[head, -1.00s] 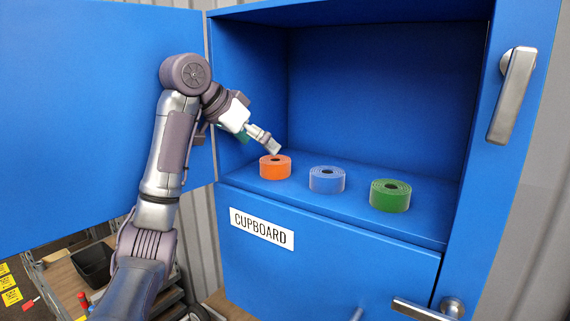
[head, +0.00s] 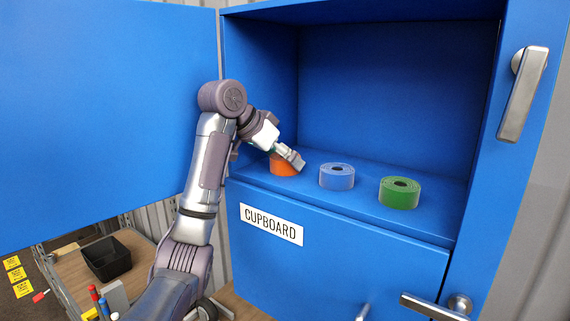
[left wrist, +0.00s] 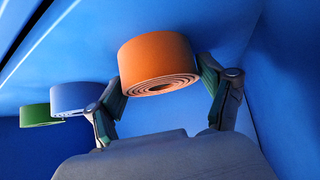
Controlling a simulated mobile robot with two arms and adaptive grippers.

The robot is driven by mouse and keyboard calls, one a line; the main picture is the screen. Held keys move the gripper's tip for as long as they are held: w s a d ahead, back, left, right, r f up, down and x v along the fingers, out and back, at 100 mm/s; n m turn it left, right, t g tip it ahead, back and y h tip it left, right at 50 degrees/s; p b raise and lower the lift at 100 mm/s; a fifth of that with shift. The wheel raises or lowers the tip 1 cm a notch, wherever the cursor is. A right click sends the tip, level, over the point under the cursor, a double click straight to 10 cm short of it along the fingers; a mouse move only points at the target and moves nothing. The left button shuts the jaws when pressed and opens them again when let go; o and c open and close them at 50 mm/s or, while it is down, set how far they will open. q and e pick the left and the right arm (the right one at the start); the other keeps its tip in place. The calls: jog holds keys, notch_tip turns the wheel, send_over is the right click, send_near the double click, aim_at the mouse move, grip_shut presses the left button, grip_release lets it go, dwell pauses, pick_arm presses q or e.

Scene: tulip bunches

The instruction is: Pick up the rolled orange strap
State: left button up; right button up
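The rolled orange strap (head: 283,167) sits on the cupboard shelf at the left end of a row of rolls. My left gripper (head: 291,158) is at this roll and partly covers it in the head view. In the left wrist view, the orange roll (left wrist: 158,62) lies between the two spread fingers of my left gripper (left wrist: 162,88), one finger on each side. The fingertips are close to its sides; I cannot tell whether they touch. The roll still rests on the shelf. My right gripper is not in view.
A blue roll (head: 337,176) and a green roll (head: 400,192) stand to the right on the same shelf (head: 365,205). The cupboard's side wall (head: 262,85) is close on the left, beside the open door (head: 110,110). A black bin (head: 107,259) stands lower left.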

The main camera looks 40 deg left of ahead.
pick_arm(q)
jog(key=c, duration=0.7)
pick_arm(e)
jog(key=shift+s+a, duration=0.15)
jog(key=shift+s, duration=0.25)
pick_arm(q)
jog(key=shift+r, duration=0.1)
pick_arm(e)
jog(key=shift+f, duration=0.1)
